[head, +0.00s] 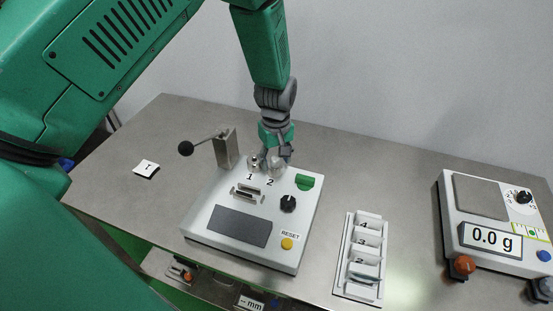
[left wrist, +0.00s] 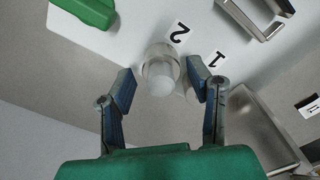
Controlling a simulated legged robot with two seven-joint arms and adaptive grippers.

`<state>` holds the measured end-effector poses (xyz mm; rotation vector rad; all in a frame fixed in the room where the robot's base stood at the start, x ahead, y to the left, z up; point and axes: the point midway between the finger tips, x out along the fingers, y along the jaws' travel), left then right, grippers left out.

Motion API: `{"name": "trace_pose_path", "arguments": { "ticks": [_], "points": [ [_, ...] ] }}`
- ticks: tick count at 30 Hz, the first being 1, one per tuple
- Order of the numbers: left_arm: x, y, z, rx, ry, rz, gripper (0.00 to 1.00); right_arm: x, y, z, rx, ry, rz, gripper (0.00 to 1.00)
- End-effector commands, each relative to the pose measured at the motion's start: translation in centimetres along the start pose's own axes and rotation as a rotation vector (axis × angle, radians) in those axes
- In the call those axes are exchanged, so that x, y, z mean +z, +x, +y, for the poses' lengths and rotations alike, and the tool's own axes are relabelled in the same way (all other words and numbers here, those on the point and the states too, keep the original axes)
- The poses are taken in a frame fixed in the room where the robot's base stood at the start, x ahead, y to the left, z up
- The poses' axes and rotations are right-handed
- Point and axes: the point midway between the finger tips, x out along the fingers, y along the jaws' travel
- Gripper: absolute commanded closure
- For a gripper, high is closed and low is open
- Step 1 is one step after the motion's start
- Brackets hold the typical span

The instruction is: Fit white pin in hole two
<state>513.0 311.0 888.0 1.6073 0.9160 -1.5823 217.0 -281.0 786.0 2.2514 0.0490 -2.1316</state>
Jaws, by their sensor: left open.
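The white pin (left wrist: 160,80) shows in the left wrist view as a short pale cylinder, end toward the camera. It appears to stand in the round collar (left wrist: 158,52) beside the label 2 (left wrist: 177,32); how deep it sits I cannot tell. My left gripper (left wrist: 162,84) is open, with one finger on each side of the pin and gaps visible. In the head view my left gripper (head: 276,153) comes down from above at hole two, on the back of the white device (head: 206,215), and partly hides the pin. My right gripper is not in view.
A lever with a black ball (head: 186,149) stands left of the holes. A green block (head: 304,182) and a black knob (head: 288,204) lie to the right. A white numbered rack (head: 342,258) and a scale (head: 447,215) stand farther right, with bare table between.

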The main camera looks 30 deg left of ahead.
Motion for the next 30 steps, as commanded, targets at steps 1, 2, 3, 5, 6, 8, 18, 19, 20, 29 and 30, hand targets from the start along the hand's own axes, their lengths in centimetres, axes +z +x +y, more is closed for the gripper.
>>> {"name": "trace_pose_path", "arguments": {
  "ticks": [1, 2, 3, 5, 6, 8, 18, 19, 20, 29, 30],
  "points": [
    [0.0, -0.3, 0.0, 0.001, 0.000, 0.001, 0.54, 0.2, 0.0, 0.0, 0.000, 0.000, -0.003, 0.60],
    [0.0, -0.6, 0.1, 0.001, 0.000, 0.001, 0.54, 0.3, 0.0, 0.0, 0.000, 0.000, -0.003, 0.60],
    [-0.1, -1.0, 0.1, 0.001, 0.000, 0.001, 0.54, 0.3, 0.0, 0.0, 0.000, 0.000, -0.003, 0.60],
    [-0.1, -2.0, 0.1, 0.003, 0.000, 0.003, 0.54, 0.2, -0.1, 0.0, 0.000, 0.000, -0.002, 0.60],
    [-0.1, -2.8, 0.1, 0.004, 0.000, 0.003, 0.54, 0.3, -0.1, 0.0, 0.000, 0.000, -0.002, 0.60],
    [-0.1, -4.1, 0.1, 0.003, 0.000, 0.003, 0.54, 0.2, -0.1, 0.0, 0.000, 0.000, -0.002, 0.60],
    [-0.1, -10.4, 0.1, 0.001, 0.000, 0.001, 0.54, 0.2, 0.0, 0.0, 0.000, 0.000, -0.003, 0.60],
    [-0.1, -10.7, 0.1, 0.001, 0.000, 0.001, 0.54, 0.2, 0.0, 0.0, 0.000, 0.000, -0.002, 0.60],
    [-0.1, -11.0, 0.2, 0.001, 0.000, 0.001, 0.54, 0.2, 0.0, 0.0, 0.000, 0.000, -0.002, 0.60],
    [-0.1, -11.8, 0.1, -0.001, 0.000, -0.001, 0.54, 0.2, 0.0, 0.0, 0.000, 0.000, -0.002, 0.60],
    [-0.1, -11.8, 0.1, -0.001, 0.000, -0.001, 0.54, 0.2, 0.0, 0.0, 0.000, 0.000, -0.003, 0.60]
  ]
}}
